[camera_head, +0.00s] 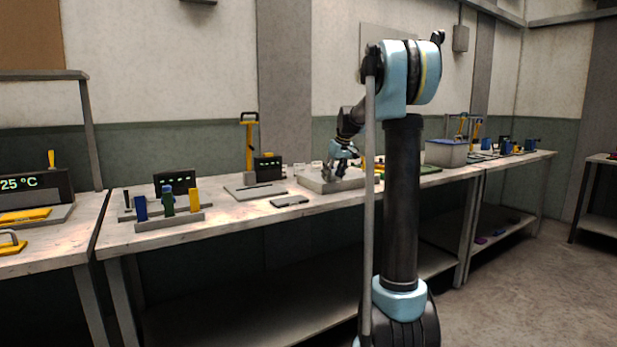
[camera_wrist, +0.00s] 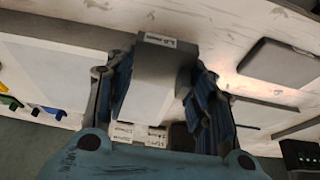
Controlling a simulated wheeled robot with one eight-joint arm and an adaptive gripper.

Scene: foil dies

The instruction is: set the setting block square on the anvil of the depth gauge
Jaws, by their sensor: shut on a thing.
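My gripper (camera_wrist: 160,85) is shut on a grey block with a small white label, which I take to be the setting block (camera_wrist: 155,62). The block sits between the two fingers. In the head view my gripper (camera_head: 340,168) is over a pale shallow tray (camera_head: 318,184); the block cannot be made out there. To the left stands what looks like the depth gauge (camera_head: 250,145), a yellow post with a black top handle on a flat grey plate (camera_head: 243,193), with a black display (camera_head: 267,168) beside it. The gauge's anvil is not clearly distinguishable.
A dark flat plate (camera_head: 290,201) lies near the bench's front edge; it also shows in the wrist view (camera_wrist: 280,62). A rack with blue, green and yellow pieces (camera_head: 168,222) stands left. A grey bin (camera_head: 446,152) stands right. Bare bench lies in front of the tray.

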